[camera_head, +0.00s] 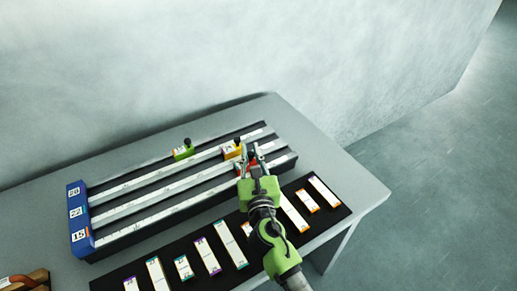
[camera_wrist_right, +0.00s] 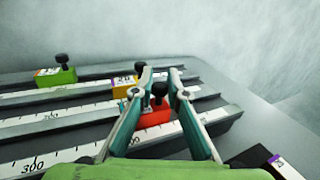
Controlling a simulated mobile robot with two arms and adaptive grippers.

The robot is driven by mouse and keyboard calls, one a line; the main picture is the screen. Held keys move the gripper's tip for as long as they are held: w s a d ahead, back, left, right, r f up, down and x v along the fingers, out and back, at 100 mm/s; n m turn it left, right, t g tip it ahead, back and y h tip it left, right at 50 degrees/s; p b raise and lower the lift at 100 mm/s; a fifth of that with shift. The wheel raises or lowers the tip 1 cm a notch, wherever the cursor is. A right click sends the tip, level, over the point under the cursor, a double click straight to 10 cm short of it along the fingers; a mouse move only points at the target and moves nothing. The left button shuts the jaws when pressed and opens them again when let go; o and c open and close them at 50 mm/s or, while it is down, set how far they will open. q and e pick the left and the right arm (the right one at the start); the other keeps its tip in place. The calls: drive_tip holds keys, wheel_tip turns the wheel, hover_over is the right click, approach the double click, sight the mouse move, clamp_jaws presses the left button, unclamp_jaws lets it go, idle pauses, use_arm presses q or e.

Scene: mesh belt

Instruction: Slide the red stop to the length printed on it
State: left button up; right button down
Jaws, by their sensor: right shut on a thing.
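The red stop (camera_wrist_right: 153,117) with its black knob (camera_wrist_right: 158,90) sits on the nearest of three ruled rails, toward the right end. In the head view it is mostly hidden by my right gripper (camera_head: 247,157). In the right wrist view the two fingers of that gripper (camera_wrist_right: 160,82) stand on either side of the knob, and the gripper is shut on the stop. The length printed on the red stop cannot be read. The yellow stop (camera_head: 231,150) is on the middle rail, and the green stop (camera_head: 183,152) is on the far rail. My left gripper does not show.
A blue block (camera_head: 80,220) with printed numbers closes the rails' left end. In front lies a black mat (camera_head: 111,280) with several white strips with coloured ends. A brown item with a red part (camera_head: 24,281) is at the lower left corner. The grey table's right end (camera_head: 362,188) is bare.

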drive_tip(key=shift+d+f, duration=0.1)
drive_tip(key=shift+f, duration=0.05)
drive_tip(key=c, duration=2)
unclamp_jaws()
drive_tip(key=shift+w+d, duration=0.15)
drive_tip(key=s, duration=0.4)
drive_tip(key=s+d, duration=0.1)
drive_tip(key=s, duration=0.7)
drive_tip(key=shift+d, duration=0.25)
